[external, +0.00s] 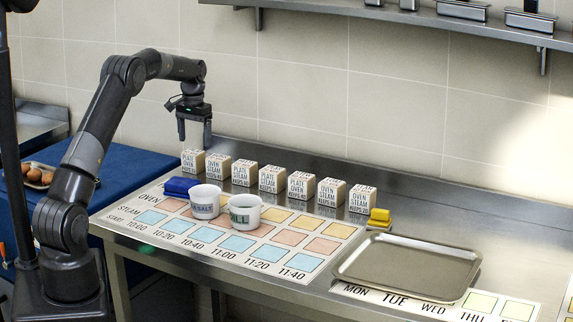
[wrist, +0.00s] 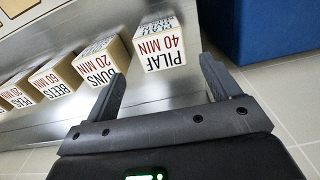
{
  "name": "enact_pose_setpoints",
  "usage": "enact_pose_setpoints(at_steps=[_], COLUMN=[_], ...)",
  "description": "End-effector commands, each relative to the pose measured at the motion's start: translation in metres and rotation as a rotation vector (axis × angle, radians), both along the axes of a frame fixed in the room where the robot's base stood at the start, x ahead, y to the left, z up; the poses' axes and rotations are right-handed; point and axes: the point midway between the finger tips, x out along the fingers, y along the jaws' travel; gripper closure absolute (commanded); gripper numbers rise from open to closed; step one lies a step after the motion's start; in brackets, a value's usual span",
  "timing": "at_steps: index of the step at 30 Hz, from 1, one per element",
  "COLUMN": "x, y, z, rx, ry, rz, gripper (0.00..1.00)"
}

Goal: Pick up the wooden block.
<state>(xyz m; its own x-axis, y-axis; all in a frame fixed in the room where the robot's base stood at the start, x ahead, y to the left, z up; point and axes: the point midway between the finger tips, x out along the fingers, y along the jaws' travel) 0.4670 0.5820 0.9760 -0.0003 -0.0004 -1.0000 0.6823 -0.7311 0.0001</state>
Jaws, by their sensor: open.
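Several pale wooden blocks with printed lettering stand in a row along the back of the steel counter; which one the task means cannot be told. The leftmost wooden block (external: 192,162) is directly below my gripper (external: 194,143). In the wrist view, the wooden block reading PILAF 40 MIN (wrist: 161,48) lies ahead between the fingertips of my gripper (wrist: 163,62). My gripper points down, open and empty, with a gap above the block. The blocks reading BUNS 20 MIN (wrist: 101,60) and BEETS 60 MIN (wrist: 57,77) stand to its left.
A blue folded item (external: 181,187) and two white tubs (external: 206,203) (external: 244,214) stand in front of the row, on a printed chart (external: 170,238). Yellow pieces (external: 379,217) and a steel tray (external: 408,268) are at right. A shelf (external: 420,14) hangs above. A blue-topped surface (external: 140,150) adjoins left.

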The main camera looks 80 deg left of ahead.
Motion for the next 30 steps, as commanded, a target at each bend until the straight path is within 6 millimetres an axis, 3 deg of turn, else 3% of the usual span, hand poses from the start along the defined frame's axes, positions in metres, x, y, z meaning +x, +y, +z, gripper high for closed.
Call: enact_pose_setpoints(at_steps=[18, 27, 30], x=[-0.007, -0.007, -0.007], y=[-0.002, -0.002, -0.002], z=[-0.074, -0.08, -0.08], rx=[-0.001, 0.001, 0.001], ry=[0.0, -0.001, -0.001], rz=[0.0, 0.0, 0.0], gripper=[0.18, 0.18, 0.25])
